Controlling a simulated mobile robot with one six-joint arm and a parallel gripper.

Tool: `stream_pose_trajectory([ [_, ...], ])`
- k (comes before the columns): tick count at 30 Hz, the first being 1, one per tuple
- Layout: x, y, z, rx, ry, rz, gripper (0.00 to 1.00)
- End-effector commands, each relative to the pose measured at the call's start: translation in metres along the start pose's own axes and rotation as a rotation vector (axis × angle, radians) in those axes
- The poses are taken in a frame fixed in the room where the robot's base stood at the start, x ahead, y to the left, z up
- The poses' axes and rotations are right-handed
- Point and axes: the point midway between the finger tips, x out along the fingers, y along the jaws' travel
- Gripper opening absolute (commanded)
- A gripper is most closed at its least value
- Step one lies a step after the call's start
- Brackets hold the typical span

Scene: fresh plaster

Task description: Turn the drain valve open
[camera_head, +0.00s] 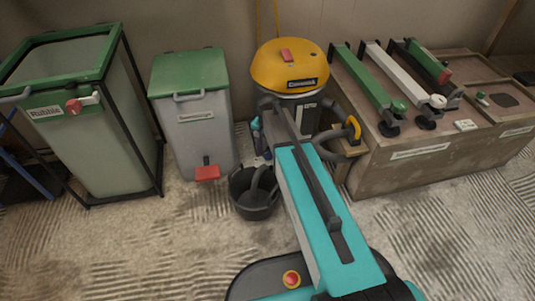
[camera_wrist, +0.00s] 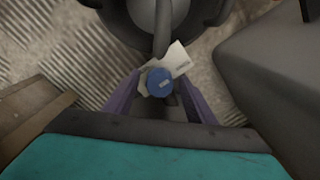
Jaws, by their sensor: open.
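In the wrist view, the blue round drain valve knob (camera_wrist: 159,83) shows between the fingers of my gripper (camera_wrist: 160,95). A pale tag (camera_wrist: 180,58) sits behind the knob. The purple fingers are apart, one on each side, and I see no clear contact with the knob. A grey hose (camera_wrist: 162,30) runs from the valve toward the black bucket (camera_wrist: 207,18). In the head view my gripper (camera_head: 262,150) is small and partly hidden beside the yellow-topped vacuum (camera_head: 270,66). The valve cannot be made out there.
The black bucket (camera_head: 252,208) stands in front of the vacuum. A grey bin with a green lid (camera_head: 197,125) is close on the left. A wooden bench (camera_head: 400,170) with clamps stands on the right. A rubble bin (camera_head: 105,150) is at far left. The front floor is clear.

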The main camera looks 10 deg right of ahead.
Motion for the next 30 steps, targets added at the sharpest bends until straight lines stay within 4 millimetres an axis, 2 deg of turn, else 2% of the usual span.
stream_pose_trajectory([
  [8, 0.0007, 0.0, 0.0001, 0.0, 0.0, 0.0, 0.5],
  [16, 0.0006, 0.0, 0.0002, 0.0, 0.0, 0.0, 0.09],
  [30, -0.0017, 0.0003, 0.0005, -0.047, -0.001, 0.002, 0.09],
])
